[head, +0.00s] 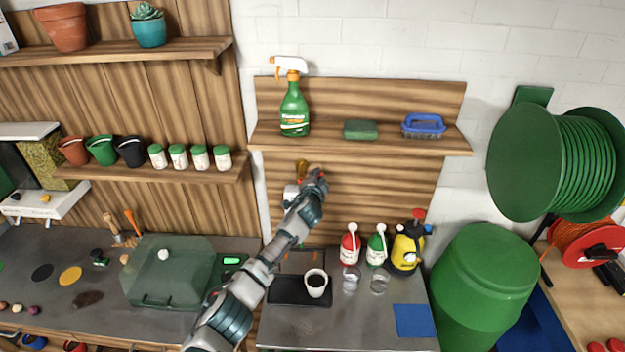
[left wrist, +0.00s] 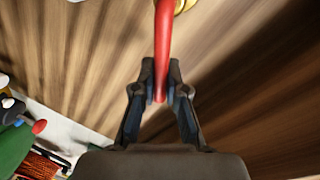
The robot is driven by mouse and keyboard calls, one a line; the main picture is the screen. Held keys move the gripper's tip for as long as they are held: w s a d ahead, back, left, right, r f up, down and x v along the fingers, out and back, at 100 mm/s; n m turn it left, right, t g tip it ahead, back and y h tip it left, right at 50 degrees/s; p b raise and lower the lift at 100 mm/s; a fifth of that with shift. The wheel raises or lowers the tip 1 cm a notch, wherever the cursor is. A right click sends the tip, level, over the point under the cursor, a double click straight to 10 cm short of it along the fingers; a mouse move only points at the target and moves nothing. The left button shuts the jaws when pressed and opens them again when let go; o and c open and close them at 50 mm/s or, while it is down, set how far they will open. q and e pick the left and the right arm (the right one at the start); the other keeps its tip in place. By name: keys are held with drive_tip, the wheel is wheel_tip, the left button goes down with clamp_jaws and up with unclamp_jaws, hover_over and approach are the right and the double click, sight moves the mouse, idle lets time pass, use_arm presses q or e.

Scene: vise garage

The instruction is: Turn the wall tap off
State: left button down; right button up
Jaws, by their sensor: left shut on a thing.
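The wall tap (head: 301,167) shows as a small brass body on the wooden panel below the shelf in the head view, mostly hidden by my left arm. My left gripper (head: 312,174) is at the tap. In the left wrist view a red lever (left wrist: 163,45) runs down between the fingertips of my left gripper (left wrist: 161,95), which are closed around its end. Some brass (left wrist: 184,5) shows at the top edge, beside the lever. My right gripper is not in view.
Above the tap, a shelf (head: 360,145) bears a spray bottle (head: 294,108), a green sponge (head: 360,130) and a blue brush (head: 424,126). Below, a black tray (head: 285,290) holds a white cup (head: 316,284). Bottles and a yellow sprayer (head: 407,247) stand to its right.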

use_arm(q)
drive_tip(key=shift+d+f+m, duration=0.25)
drive_tip(key=shift+f+m, duration=0.05)
drive_tip(key=shift+m, duration=0.1)
drive_tip(key=f+m, duration=0.1)
drive_tip(key=f+m+y, duration=0.1)
drive_tip(key=m, duration=0.2)
drive_tip(key=shift+d+f+y, duration=0.25)
drive_tip(key=shift+f+y, duration=0.05)
drive_tip(key=shift+f, duration=0.1)
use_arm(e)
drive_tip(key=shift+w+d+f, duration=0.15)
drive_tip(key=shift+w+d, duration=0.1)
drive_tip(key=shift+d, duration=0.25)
use_arm(q)
drive_tip(key=shift+f, duration=0.1)
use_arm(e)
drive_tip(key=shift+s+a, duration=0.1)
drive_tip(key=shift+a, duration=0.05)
use_arm(q)
drive_tip(key=c, duration=1.2)
unclamp_jaws()
drive_tip(key=shift+d, duration=0.15)
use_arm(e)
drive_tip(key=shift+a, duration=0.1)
